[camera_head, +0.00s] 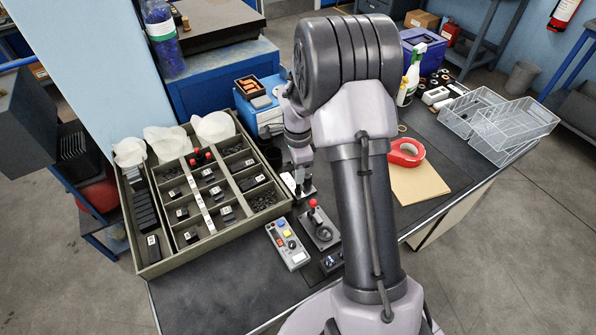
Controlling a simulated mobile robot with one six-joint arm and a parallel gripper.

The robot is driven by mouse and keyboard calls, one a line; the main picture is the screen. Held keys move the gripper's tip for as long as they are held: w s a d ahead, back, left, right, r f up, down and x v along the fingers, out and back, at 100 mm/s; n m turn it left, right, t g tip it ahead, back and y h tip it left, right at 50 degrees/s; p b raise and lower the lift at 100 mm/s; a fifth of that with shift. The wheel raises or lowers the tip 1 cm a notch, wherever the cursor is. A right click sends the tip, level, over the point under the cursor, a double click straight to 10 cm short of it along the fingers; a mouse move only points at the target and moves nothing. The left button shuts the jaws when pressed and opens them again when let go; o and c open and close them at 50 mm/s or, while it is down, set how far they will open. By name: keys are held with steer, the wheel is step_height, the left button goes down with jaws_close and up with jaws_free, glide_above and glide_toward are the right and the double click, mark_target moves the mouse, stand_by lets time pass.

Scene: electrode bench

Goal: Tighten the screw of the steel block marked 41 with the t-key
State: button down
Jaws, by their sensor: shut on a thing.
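My gripper (300,181) points down at the table just right of the large grey-green tray (210,258), partly behind my own arm. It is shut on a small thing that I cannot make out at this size. A small grey piece with a pale face (306,190) shows right at the fingertips; I cannot tell whether it is held or stands on the table. Several small dark blocks with white labels, such as one block (152,246), stand in the tray. Their numbers are too small to read, so I cannot pick out block 41. I cannot make out the t-key or any screw.
A joystick box (322,236) with a red knob and a button box (287,246) stand in front of my gripper.

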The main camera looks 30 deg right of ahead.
steer(key=shift+f+b, duration=0.55)
steer(key=shift+f, duration=0.2)
steer(key=c, duration=2)
jaws_free()
jaws_close()
steer(key=shift+f+m+b, duration=0.1)
steer(key=shift+m+b, duration=0.7)
steer(key=shift+m, duration=0.2)
steer(key=m+b, duration=0.4)
steer(key=m, duration=0.2)
steer(key=shift+m, duration=0.4)
steer(key=m+b, duration=0.2)
steer(key=m, duration=0.1)
steer(key=shift+m, duration=0.4)
steer(key=shift+m+b, duration=0.8)
steer(key=shift+m, duration=0.4)
